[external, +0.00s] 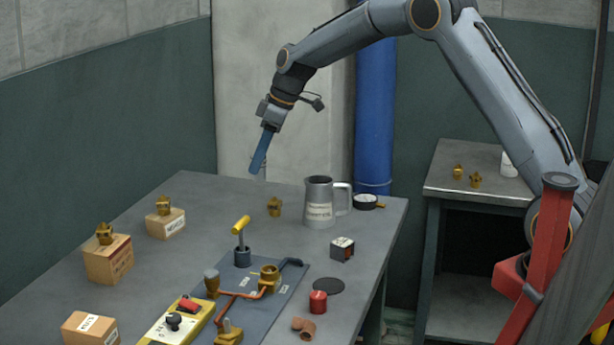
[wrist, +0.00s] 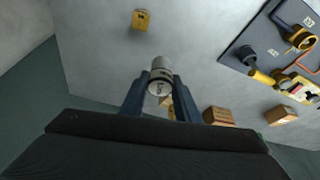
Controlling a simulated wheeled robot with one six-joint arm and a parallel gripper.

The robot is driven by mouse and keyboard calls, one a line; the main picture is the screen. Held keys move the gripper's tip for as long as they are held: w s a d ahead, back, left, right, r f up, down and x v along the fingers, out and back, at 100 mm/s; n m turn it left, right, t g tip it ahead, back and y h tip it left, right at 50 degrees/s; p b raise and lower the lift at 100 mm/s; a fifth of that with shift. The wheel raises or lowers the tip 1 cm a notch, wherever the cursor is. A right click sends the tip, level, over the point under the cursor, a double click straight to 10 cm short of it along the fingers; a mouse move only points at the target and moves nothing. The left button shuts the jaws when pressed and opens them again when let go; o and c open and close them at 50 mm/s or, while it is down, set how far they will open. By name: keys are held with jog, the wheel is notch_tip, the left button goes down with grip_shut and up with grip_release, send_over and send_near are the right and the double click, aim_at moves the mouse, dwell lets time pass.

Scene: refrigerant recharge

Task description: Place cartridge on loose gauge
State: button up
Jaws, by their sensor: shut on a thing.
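My gripper (external: 258,170) hangs above the back left of the main table, its blue fingers pointing down. In the wrist view, my gripper (wrist: 160,100) is shut on a grey cylinder with a pale label, which looks like the cartridge (wrist: 160,72). It is held clear of the table; in the external view I cannot make it out. A small round black-rimmed thing with a pale face, possibly the loose gauge (external: 368,202), lies near the table's back right edge, right of the mug. I cannot confirm which thing is the loose gauge.
A grey mug (external: 319,203) stands at the back right. A dark panel (external: 285,310) carries a yellow-handled valve (external: 241,228) and pipes. Boxes with brass fittings (external: 107,262) stand left. A brass fitting (external: 274,206) stands below my gripper. A red can (external: 318,302) sits in front.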

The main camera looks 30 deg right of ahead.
jog(key=d+m, duration=0.2)
jog(key=d, duration=1.5)
jog(key=t+p, duration=0.1)
jog(key=p, duration=0.3)
send_over(370, 198)
jog(key=shift+m+h, duration=0.3)
jog(key=shift+m, duration=0.1)
notch_tip(370, 198, down, 9)
jog(key=shift+r, duration=0.1)
jog(key=shift+w, duration=0.1)
jog(key=shift+f, duration=0.25)
jog(key=shift+f, duration=0.1)
jog(key=o, duration=1.1)
jog(key=shift+r, duration=0.2)
